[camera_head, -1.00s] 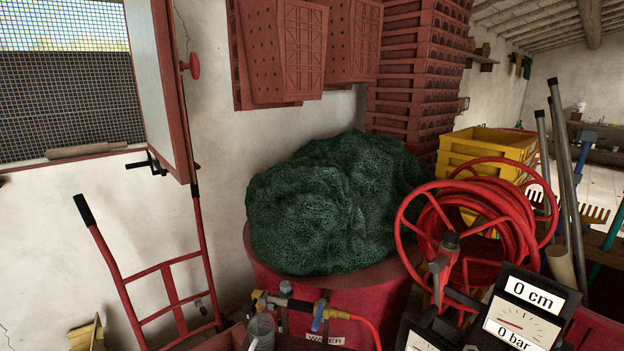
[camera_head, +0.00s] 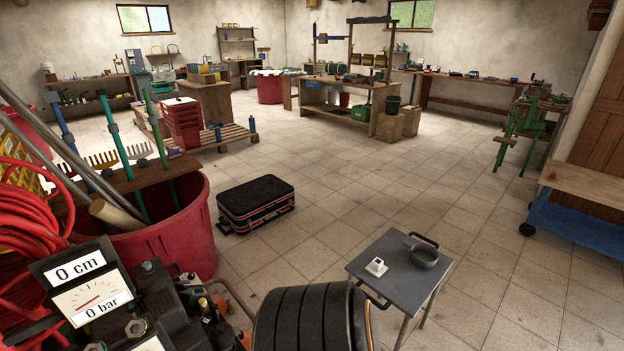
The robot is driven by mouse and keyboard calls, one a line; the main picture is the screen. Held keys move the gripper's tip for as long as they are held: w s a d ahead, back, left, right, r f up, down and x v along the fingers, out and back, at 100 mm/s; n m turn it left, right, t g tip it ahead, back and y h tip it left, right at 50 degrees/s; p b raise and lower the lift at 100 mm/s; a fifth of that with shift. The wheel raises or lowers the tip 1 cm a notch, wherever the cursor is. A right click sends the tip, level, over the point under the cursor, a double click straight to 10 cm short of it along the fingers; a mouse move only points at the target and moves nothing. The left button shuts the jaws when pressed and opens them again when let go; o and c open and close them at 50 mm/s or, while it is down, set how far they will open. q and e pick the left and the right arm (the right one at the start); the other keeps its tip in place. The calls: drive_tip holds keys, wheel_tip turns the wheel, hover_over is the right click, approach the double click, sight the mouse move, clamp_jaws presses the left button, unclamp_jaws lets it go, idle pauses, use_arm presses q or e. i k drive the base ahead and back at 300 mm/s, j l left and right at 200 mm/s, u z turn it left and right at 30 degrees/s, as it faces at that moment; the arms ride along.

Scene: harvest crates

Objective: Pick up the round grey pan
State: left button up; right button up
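A round grey pan (camera_head: 424,257) sits on the right part of a small grey table (camera_head: 385,283) in the lower right of the head view. It looks shallow, and its rim faces up. A dark handle-like bar shows just behind it, and I cannot tell whether this belongs to the pan or to the table. A small white block-like item (camera_head: 376,266) stands left of the pan on the same tabletop. Neither of my grippers is in view.
A black ribbed round object (camera_head: 310,322) stands left of the table at the bottom edge. A black case (camera_head: 256,202) lies on the tiles. A red tub (camera_head: 180,235) with tools and a gauge unit are at left. A blue-sided bench (camera_head: 570,228) is right.

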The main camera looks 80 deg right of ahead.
sight(423, 255)
drive_tip(key=z, duration=3.65)
